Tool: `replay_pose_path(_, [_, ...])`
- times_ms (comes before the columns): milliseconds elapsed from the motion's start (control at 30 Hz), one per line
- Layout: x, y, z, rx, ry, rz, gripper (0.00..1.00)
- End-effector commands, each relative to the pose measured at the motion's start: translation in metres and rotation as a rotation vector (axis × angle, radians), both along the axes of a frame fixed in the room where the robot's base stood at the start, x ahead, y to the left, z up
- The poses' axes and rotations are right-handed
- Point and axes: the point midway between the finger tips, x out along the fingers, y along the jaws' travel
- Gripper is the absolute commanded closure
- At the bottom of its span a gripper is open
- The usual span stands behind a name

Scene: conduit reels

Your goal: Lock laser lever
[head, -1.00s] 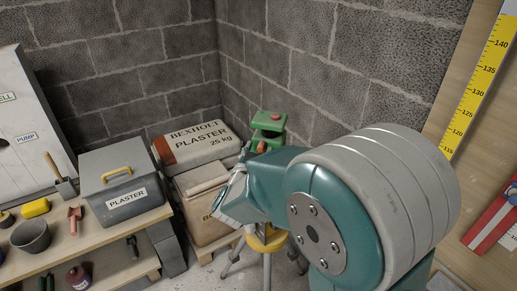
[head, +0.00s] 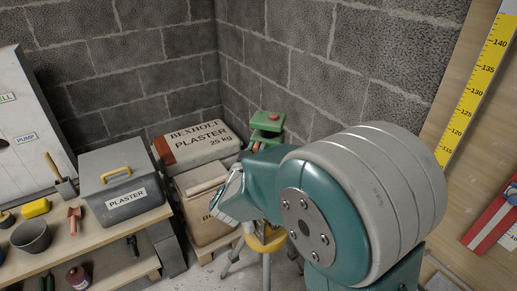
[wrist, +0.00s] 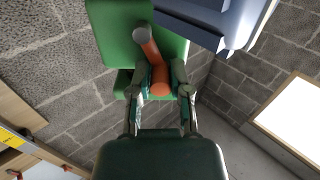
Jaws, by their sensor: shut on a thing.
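The green laser (head: 268,124) stands on a tripod in the corner, a red button on its top. In the wrist view its green housing (wrist: 118,20) fills the top left. An orange lever (wrist: 153,56) with a grey round end (wrist: 141,34) lies tilted against the housing. My gripper (wrist: 162,79) is shut on the lever's lower, thicker orange end, with one finger on each side. In the head view my arm hides the gripper and most of the lever.
The tripod's yellow part (head: 266,242) shows below my arm. A grey plaster bin (head: 121,183) and tools stand on a bench (head: 100,238). Block walls close behind; a yellow ruler (head: 467,98) stands at right.

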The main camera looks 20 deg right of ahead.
Motion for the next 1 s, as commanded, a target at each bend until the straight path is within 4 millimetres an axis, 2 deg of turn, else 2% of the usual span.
replay_pose_path(233, [0.0036,0.0072,-0.0038,-0.152,0.090,0.006,1.00])
replay_pose_path(600, [0.0040,0.0080,-0.0039,-0.174,0.102,0.007,1.00])
replay_pose_path(633, [0.0040,0.0080,-0.0039,-0.174,0.100,0.007,0.67])
replay_pose_path(700, [0.0040,0.0078,-0.0039,-0.174,0.101,0.006,0.41])
replay_pose_path(1000, [0.0037,0.0068,-0.0038,-0.173,0.101,0.003,0.41])
